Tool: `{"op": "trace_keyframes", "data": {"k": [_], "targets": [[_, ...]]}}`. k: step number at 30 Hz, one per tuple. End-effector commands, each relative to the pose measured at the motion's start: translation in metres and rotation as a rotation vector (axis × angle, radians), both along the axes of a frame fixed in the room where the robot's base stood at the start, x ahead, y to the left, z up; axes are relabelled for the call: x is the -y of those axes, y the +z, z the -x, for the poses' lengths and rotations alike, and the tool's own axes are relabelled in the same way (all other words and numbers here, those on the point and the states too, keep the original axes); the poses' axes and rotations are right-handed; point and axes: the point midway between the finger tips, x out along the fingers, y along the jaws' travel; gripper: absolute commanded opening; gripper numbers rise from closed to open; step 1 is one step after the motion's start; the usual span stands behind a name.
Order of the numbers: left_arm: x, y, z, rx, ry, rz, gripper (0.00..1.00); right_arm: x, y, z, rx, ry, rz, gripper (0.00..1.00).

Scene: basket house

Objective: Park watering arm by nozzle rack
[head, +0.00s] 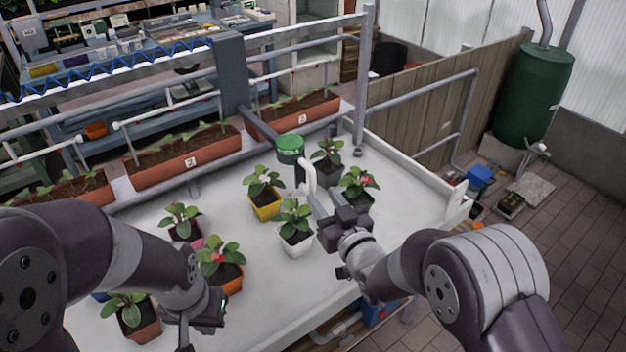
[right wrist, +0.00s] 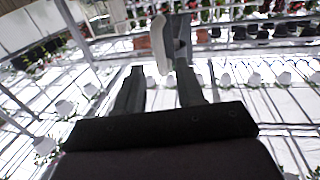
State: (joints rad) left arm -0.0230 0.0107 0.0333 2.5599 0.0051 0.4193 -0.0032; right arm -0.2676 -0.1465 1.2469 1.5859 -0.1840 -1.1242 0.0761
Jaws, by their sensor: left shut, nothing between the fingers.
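The watering arm shows in the head view as a grey boom (head: 232,75) with a green-capped head (head: 290,147) over the white bench. A white curved handle (head: 308,173) hangs beside the cap; it also shows in the right wrist view (right wrist: 158,42). My right gripper (head: 311,187) is open at the handle. In the right wrist view its fingers (right wrist: 160,82) stand apart, with the handle's lower end near the gap between the tips. I cannot tell whether they touch. My left gripper (head: 203,325) is shut and empty at the bench's front left. I cannot make out the nozzle rack.
Several potted plants stand on the white bench (head: 400,212), including a yellow pot (head: 267,211) and a white pot (head: 296,245) close to my right gripper. Planter troughs (head: 185,160) and metal rails run along the back. The bench's right end is clear.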

Motion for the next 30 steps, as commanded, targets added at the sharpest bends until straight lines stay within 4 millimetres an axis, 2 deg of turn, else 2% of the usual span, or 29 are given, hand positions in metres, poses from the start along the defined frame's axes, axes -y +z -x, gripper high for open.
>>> {"op": "trace_keyframes", "data": {"k": [3, 9, 20, 21, 23, 24, 30], "targets": [[0.000, 0.006, 0.000, 0.000, 0.000, 0.000, 0.00, -0.012, 0.001, -0.026, -0.001, -0.001, 0.000, 0.38], [0.000, 0.009, 0.000, 0.000, 0.000, 0.000, 0.00, -0.024, 0.001, -0.052, -0.001, 0.000, 0.000, 0.38], [0.000, 0.010, 0.000, 0.000, 0.000, 0.000, 0.00, -0.027, 0.000, -0.059, -0.002, -0.001, 0.001, 0.38], [0.000, 0.010, 0.000, 0.000, 0.000, 0.000, 0.00, -0.027, 0.000, -0.059, -0.002, -0.001, 0.001, 0.35], [0.000, 0.010, 0.000, 0.000, 0.000, 0.000, 0.00, -0.027, 0.000, -0.059, -0.002, -0.001, 0.001, 0.15], [0.000, 0.010, 0.000, 0.000, 0.000, 0.000, 0.00, -0.027, 0.000, -0.059, -0.002, -0.001, 0.001, 0.02], [0.000, 0.009, 0.000, 0.000, 0.000, 0.000, 0.00, -0.027, 0.000, -0.059, -0.002, -0.001, 0.001, 0.00]]}}
